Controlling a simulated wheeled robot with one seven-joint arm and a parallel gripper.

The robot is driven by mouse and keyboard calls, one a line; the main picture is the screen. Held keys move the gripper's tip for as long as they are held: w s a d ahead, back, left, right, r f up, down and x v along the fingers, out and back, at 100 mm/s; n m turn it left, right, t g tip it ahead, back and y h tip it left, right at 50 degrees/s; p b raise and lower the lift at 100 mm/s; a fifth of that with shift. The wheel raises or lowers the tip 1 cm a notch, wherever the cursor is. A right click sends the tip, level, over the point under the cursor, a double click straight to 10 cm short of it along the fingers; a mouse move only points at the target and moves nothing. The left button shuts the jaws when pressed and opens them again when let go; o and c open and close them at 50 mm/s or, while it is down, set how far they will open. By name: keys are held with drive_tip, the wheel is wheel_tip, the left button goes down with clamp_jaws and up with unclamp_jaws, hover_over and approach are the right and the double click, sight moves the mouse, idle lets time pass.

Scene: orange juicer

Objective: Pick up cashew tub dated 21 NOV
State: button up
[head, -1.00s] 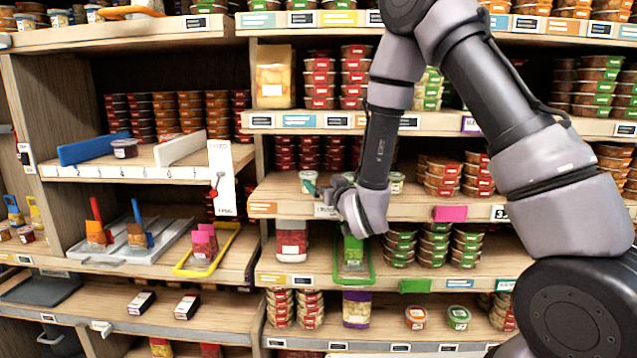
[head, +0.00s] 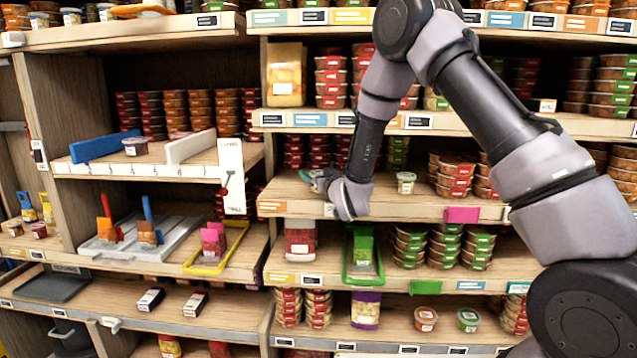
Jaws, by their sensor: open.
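My gripper (head: 322,184) is at the middle shelf, reaching left and in over the board. Its jaws are small in the picture and partly hidden by my wrist. A pale tub with a green lid (head: 406,182) stands upright on the same shelf, to the right of my wrist and apart from it. A second small tub that stood by the jaws is now largely covered by my gripper; I cannot tell whether they touch. No date or cashew label is legible on any tub.
The middle shelf (head: 420,207) holds stacked red-lidded tubs to the right. Another shelf board (head: 450,122) passes above my gripper. A white upright card (head: 232,178) stands to the left. Below are a green tray (head: 350,268) and stacked green-lidded tubs (head: 478,247).

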drive_tip(key=c, duration=1.3)
